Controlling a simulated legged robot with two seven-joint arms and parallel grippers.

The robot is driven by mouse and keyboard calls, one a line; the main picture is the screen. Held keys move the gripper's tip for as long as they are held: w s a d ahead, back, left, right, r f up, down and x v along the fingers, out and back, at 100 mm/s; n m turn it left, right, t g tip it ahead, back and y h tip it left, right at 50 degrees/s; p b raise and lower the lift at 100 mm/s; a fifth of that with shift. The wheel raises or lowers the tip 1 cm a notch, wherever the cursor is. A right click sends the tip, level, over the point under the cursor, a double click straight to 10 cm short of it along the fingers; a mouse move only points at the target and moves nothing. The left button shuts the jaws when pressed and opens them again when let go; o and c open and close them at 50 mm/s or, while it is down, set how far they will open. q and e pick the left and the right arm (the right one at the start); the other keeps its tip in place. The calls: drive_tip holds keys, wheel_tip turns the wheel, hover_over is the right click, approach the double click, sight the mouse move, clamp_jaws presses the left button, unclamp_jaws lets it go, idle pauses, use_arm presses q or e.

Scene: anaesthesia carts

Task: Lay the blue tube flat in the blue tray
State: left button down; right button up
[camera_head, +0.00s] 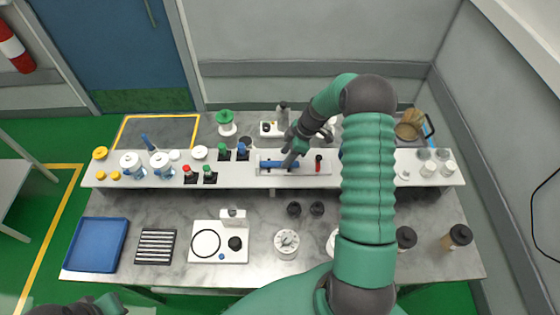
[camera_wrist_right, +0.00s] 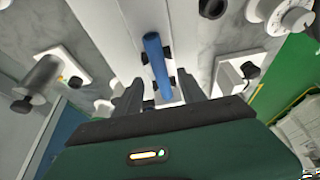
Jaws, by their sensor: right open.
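The blue tube (camera_head: 272,163) lies in a white holder (camera_head: 265,170) on the raised white shelf, near the middle of the bench. My right gripper (camera_head: 290,158) is over the tube, its fingers pointing down, and hides part of it. In the right wrist view the tube (camera_wrist_right: 157,62) shows ahead of the two spread fingers (camera_wrist_right: 163,95), in line with the gap between them; no grip on it shows. The blue tray (camera_head: 97,245) lies empty on the lower bench at the far left. My left gripper (camera_head: 105,303) is partly in view at the bottom left edge.
A black slotted rack (camera_head: 155,246) and a white plate with a black ring (camera_head: 220,242) lie right of the tray. Jars (camera_head: 160,165) and small capped tubes stand along the shelf. A round white dial (camera_head: 286,243) sits front centre.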

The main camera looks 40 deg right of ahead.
sight(281, 162)
drive_tip(key=p+x, duration=0.1)
drive_tip(key=x, duration=0.1)
drive_tip(key=shift+w+a+f, duration=0.15)
drive_tip(key=shift+a+f, duration=0.15)
drive_tip(key=shift+w+f, duration=0.2)
drive_tip(key=shift+f, duration=0.25)
drive_tip(key=shift+r, duration=0.1)
clamp_jaws()
